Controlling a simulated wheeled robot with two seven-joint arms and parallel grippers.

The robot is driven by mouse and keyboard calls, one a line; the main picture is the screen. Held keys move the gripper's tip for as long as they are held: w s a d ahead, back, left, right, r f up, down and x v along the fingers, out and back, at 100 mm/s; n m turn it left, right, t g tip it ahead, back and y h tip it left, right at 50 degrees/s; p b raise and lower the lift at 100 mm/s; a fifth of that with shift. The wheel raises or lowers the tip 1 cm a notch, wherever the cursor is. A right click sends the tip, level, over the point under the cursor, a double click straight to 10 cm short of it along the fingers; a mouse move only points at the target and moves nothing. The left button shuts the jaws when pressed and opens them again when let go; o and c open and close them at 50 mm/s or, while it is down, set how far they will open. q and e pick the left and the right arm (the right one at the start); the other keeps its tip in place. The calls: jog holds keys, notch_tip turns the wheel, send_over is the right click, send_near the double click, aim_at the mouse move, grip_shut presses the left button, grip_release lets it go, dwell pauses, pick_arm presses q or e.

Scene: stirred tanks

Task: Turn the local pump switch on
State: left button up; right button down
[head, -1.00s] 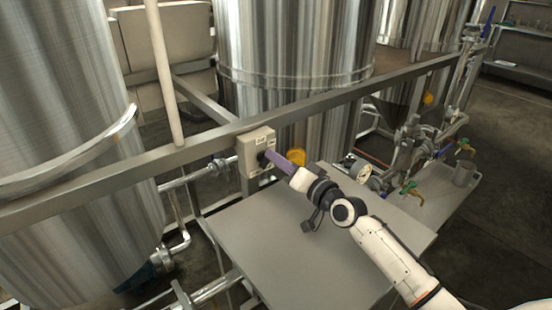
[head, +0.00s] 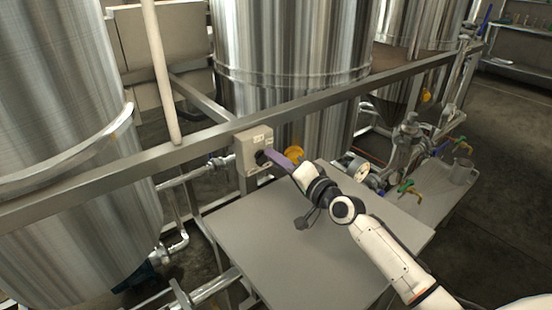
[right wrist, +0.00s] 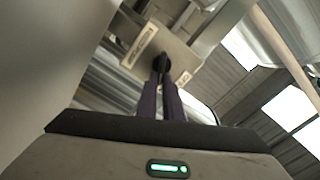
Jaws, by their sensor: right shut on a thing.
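The local pump switch is a beige box (head: 252,143) fixed to the steel rail, with small labels and a dark knob on its front. In the right wrist view the box (right wrist: 178,50) shows tilted, with the black knob (right wrist: 162,62) at the fingertips. My right gripper (head: 268,156) reaches the knob from the right. Its two purple-grey fingers (right wrist: 161,78) are close together and shut on the knob. The fingers partly hide the knob, and its exact setting cannot be told. My left gripper is not in view.
A flat grey table top (head: 300,240) lies below my right arm. A steel rail (head: 330,98) runs behind the switch, before large steel tanks (head: 290,50). A yellow-orange round part (head: 294,153), pipes and green-handled valves (head: 406,187) stand to the right.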

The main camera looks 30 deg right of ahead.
jog(key=c, duration=1.9)
grip_release()
jog(key=s+d, duration=0.1)
jog(key=s, duration=0.9)
jog(key=shift+d, duration=0.25)
jog(key=shift+s, duration=0.15)
